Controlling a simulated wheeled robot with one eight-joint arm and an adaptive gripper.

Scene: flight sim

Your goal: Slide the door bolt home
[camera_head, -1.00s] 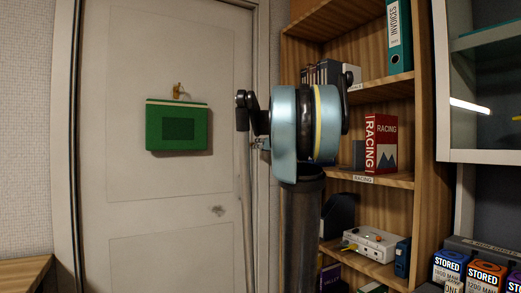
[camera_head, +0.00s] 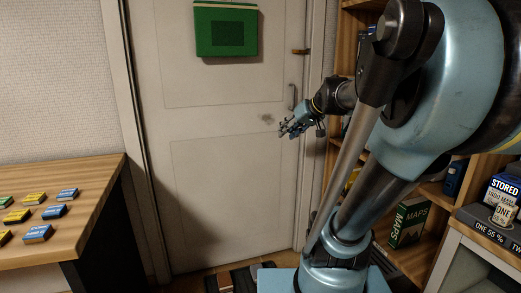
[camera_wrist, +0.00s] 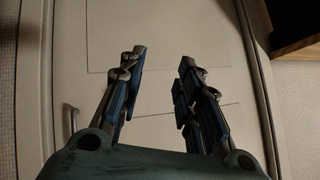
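The white door (camera_head: 225,170) fills the middle of the head view. A small brown, brass-like piece (camera_head: 300,51) sits at its right edge, above an upright metal handle (camera_head: 293,95); it looks like the bolt, but I cannot tell how far it is slid. My gripper (camera_head: 285,129) is in front of the door, below and slightly left of the handle. In the wrist view my gripper (camera_wrist: 158,85) has its fingers apart, nothing between them, with the door (camera_wrist: 165,40) beyond. The handle (camera_wrist: 70,118) shows at the left there; the bolt does not show.
A green panel (camera_head: 225,30) hangs on the door. A wooden table (camera_head: 75,220) with several small boxes stands at the left. A wooden shelf (camera_head: 425,195) with a green maps box (camera_head: 407,222) stands at the right, partly behind my arm. A dark mat lies at the door's foot.

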